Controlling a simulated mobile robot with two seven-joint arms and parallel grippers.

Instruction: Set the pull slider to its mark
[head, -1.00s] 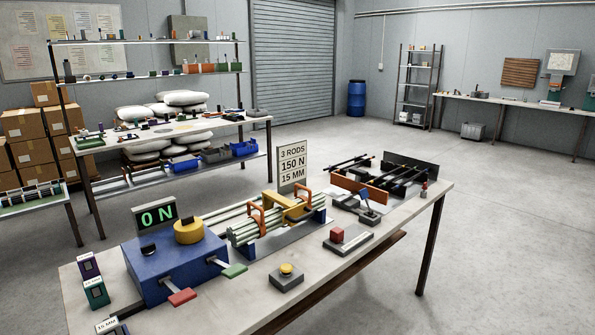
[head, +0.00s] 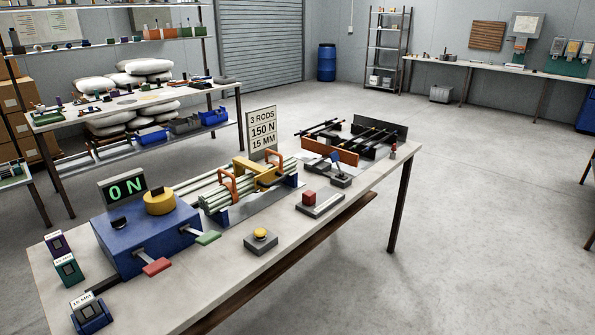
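What looks like the pull slider is a red block (head: 309,197) on a grey base (head: 320,206) near the front edge of the workbench (head: 232,255). The block sits toward the left end of its base. I cannot make out a mark there at this size. A sign (head: 263,132) behind it reads 3 RODS, 150 N, 15 MM. The display (head: 122,189) on the left reads 0 N. Neither of my grippers is in view.
A blue box (head: 140,240) with a yellow knob (head: 159,201) and red and green levers stands left. A yellow button (head: 260,234), pale rods (head: 214,197) in orange clamps, and a dark rack (head: 378,134) share the bench. Open floor (head: 480,210) lies to the right.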

